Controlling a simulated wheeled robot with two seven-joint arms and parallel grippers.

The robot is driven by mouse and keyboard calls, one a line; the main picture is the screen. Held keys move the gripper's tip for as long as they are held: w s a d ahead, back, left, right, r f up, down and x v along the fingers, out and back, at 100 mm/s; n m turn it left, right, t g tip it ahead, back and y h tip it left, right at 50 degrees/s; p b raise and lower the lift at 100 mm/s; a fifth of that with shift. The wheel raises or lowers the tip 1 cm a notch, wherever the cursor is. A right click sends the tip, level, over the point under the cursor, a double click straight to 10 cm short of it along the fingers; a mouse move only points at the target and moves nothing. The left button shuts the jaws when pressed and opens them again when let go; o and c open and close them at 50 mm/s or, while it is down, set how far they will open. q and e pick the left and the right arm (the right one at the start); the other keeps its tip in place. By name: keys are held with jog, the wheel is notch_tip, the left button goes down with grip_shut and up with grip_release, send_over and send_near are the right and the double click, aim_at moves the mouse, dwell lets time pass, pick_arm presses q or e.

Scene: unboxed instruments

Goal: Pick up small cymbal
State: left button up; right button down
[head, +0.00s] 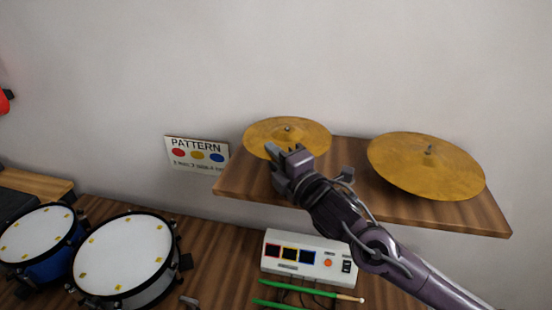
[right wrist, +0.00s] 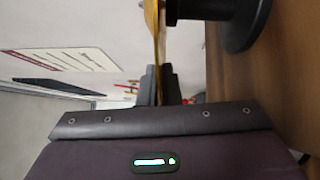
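The small cymbal (head: 287,130) is a golden disc at the left end of the wall shelf. It also shows edge-on as a thin golden strip in the right wrist view (right wrist: 154,22). My right gripper (head: 278,153) is at the cymbal's near edge. In the right wrist view its dark fingers (right wrist: 160,86) lie close on either side of the rim and look shut on it. A black stand (right wrist: 245,25) is beside the cymbal on the shelf. I do not make out my left gripper.
The larger cymbal (head: 425,166) sits on the right of the wooden shelf (head: 470,214). Below are a white device (head: 310,262), green sticks (head: 305,289) and drums (head: 125,255). A PATTERN card (head: 196,155) is on the wall left of the shelf.

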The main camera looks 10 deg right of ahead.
notch_tip(320, 180, up, 18)
jog(key=shift+r, duration=0.15)
jog(key=shift+s, duration=0.15)
dwell(0.5)
